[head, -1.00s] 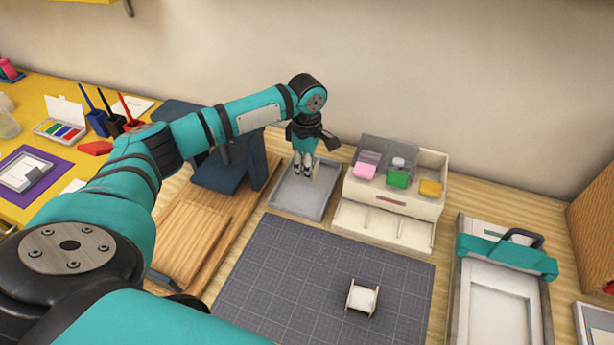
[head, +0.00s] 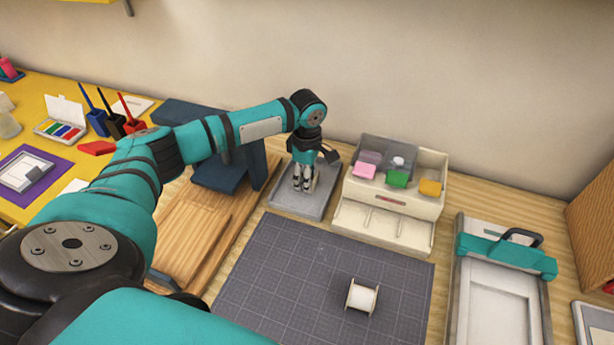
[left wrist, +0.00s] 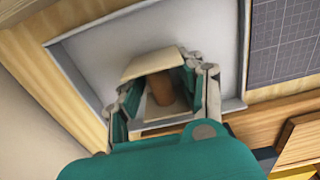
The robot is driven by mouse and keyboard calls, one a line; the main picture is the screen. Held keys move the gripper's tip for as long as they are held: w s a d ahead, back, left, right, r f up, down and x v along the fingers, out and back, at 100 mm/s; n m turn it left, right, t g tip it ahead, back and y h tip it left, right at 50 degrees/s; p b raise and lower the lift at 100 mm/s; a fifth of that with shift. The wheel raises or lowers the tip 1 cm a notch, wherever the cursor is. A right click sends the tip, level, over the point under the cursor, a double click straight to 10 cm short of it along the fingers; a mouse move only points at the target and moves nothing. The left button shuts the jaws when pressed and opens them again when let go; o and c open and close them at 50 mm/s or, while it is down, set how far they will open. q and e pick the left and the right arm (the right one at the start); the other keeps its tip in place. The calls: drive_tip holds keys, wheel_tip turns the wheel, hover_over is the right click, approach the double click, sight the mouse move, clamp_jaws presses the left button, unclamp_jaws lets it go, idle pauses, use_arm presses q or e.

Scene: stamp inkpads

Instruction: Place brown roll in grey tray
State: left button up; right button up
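The brown roll (left wrist: 160,88) has a brown core between two cream end plates. In the left wrist view it sits between the fingers of my left gripper (left wrist: 160,93), which are shut on it. The grey tray (left wrist: 85,55) lies beneath, with a flat bottom and low rim. In the head view my left gripper (head: 304,184) points down inside the outline of the grey tray (head: 288,203). The roll is mostly hidden there by the fingers. I cannot tell whether it touches the tray floor. My right gripper is not in view.
A cream drawer box (head: 388,206) with colored inkpads stands close right of the tray. A dark blue stand (head: 222,175) is close on the left.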

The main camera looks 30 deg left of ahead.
use_arm(q)
drive_tip(key=shift+r, duration=0.1)
wheel_tip(320, 180, up, 12)
idle(0.5)
